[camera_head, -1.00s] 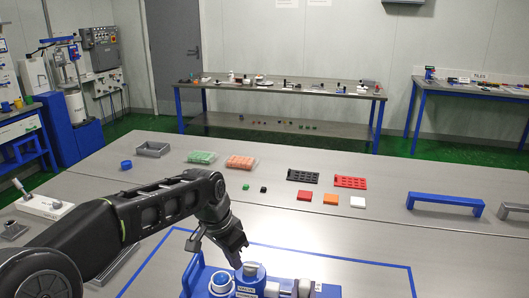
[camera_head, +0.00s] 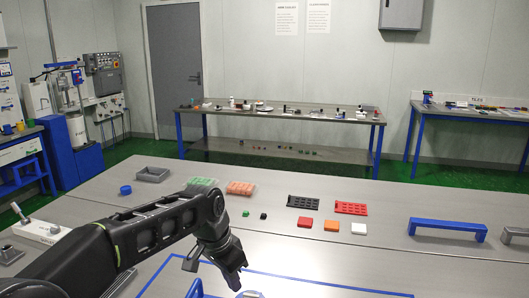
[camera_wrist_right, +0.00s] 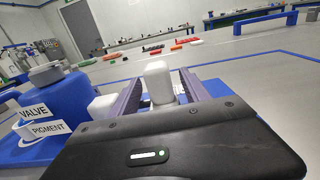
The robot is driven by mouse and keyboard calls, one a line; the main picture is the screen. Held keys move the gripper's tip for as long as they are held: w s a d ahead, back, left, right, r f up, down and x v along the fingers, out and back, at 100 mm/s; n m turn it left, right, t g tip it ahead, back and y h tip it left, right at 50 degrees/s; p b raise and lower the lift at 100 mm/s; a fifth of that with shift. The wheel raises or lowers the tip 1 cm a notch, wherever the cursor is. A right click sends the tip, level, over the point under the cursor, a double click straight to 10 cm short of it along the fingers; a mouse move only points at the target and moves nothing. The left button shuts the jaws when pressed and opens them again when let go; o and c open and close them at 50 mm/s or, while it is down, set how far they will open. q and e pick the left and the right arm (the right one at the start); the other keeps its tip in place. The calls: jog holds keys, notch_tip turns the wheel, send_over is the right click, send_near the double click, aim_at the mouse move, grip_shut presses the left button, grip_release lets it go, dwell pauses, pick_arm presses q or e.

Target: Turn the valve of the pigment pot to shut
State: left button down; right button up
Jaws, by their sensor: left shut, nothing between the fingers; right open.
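Blue tape marks an area of the table. The right middle of the table is clear.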

jog(key=shift+s, duration=0.15)
jog(key=s, duration=0.3)
jog(key=s+a, duration=0.1)
jog(key=s, duration=0.3)
jog(key=s+a, duration=0.1)
jog(key=s, duration=0.2)
jog(key=shift+s+a, duration=0.15)
jog(key=shift+s, duration=0.65)
